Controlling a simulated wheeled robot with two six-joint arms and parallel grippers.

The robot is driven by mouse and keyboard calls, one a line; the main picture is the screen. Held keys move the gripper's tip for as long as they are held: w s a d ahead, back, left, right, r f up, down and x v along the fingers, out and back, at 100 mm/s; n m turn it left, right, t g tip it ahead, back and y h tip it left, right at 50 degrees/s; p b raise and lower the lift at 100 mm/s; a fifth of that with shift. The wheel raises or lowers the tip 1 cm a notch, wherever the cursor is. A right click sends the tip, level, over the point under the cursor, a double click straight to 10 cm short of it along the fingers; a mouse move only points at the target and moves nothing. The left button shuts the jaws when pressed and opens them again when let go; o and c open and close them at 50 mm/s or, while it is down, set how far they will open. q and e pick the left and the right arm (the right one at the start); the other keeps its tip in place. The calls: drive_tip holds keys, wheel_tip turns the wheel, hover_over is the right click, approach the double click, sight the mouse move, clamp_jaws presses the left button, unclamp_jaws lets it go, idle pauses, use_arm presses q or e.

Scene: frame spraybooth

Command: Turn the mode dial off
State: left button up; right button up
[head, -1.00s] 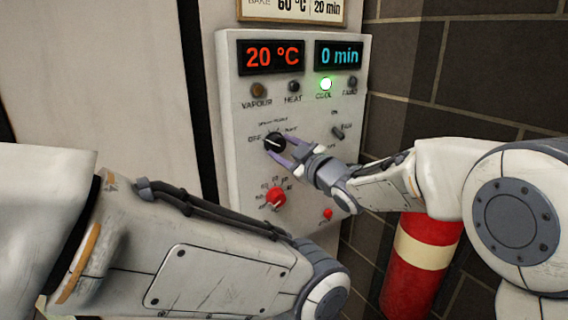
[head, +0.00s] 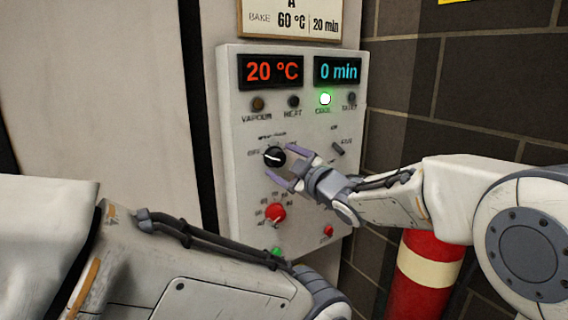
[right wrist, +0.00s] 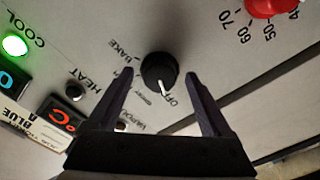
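The mode dial (head: 274,157) is a black round knob with a white pointer line on the pale control panel (head: 240,190). Its pointer is turned left, toward the OFF label, in the head view. In the right wrist view the dial (right wrist: 159,72) shows its pointer at OFF. My right gripper (head: 287,167) is open and empty, just in front and to the lower right of the dial. Its fingers (right wrist: 159,78) spread to either side of the dial in the wrist view, apart from it. My left gripper is out of view; only my left arm shows.
A red knob (head: 275,213) sits below the dial, with a green button (head: 277,252) and a small red button (head: 328,231) lower down. A toggle switch (head: 338,149) is to the right. The COOL lamp (head: 325,98) glows green. A red cylinder (head: 428,275) stands at right.

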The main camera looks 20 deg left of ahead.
drive_tip(key=b+v, duration=0.3)
drive_tip(key=v, duration=0.7)
drive_tip(key=shift+d, duration=0.2)
drive_tip(key=shift+s, duration=0.15)
